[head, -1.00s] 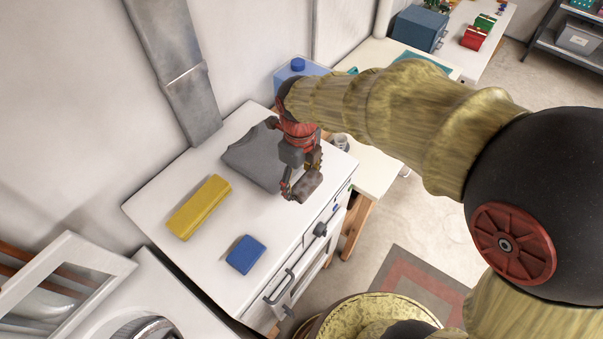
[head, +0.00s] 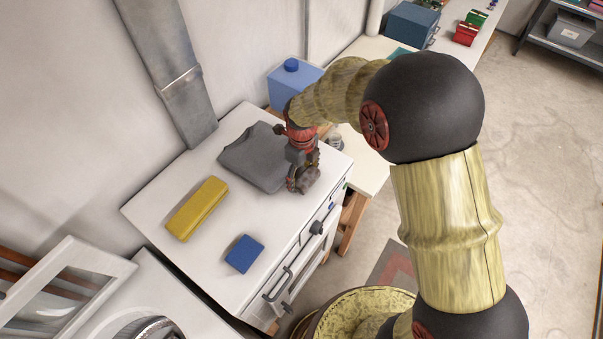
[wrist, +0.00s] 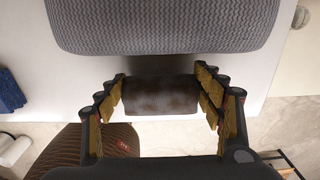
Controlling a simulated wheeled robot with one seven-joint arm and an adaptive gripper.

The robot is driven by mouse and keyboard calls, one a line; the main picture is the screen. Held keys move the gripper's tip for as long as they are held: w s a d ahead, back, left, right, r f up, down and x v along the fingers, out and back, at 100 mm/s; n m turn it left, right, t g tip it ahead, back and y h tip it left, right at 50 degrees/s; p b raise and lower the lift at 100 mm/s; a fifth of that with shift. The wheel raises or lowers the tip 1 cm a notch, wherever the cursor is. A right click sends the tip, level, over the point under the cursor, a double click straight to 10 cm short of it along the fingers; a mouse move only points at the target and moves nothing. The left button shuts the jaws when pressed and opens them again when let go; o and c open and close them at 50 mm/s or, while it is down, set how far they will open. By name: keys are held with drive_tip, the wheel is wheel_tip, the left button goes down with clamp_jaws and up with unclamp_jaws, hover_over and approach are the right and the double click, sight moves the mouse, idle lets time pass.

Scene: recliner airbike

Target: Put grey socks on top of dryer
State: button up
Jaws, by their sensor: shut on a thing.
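My gripper (head: 302,180) is shut on a rolled grey-brown bundle (head: 311,181), apparently the grey socks. The wrist view shows the bundle (wrist: 160,95) lying crosswise between the two fingers. In the head view it is near the front right edge of the white appliance top (head: 245,213), apparently the dryer. I cannot tell whether the bundle touches this surface. The appliance has a knob and a handle on its front.
A folded grey garment (head: 255,158) lies on the top behind my gripper. A yellow block (head: 197,208) and a blue block (head: 245,254) lie further left. A blue jug (head: 290,85) stands behind. Bare white surface shows between the blocks and my gripper.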

sight(302, 174)
drive_tip(key=o, duration=1.1)
drive_tip(key=shift+f, duration=0.1)
drive_tip(key=shift+c, duration=0.2)
drive_tip(key=s+d+r+n+t+b, duration=0.1)
drive_tip(key=s+d+r+n, duration=0.15)
drive_tip(key=r, duration=0.65)
drive_tip(key=s+d+r+n, duration=0.1)
drive_tip(key=d+r+n, duration=0.15)
drive_tip(key=r, duration=0.75)
drive_tip(key=s+d+r+n+t, duration=0.2)
drive_tip(key=s+d+n, duration=0.4)
drive_tip(key=s+n, duration=0.3)
drive_tip(key=s+d+r+n+t, duration=0.2)
drive_tip(key=s+d+r+n, duration=0.3)
drive_tip(key=s+n, duration=0.4)
drive_tip(key=n, duration=0.2)
drive_tip(key=shift+s+d+r+n+t, duration=0.2)
drive_tip(key=shift+d+r+n+t, duration=0.1)
drive_tip(key=shift+d, duration=0.1)
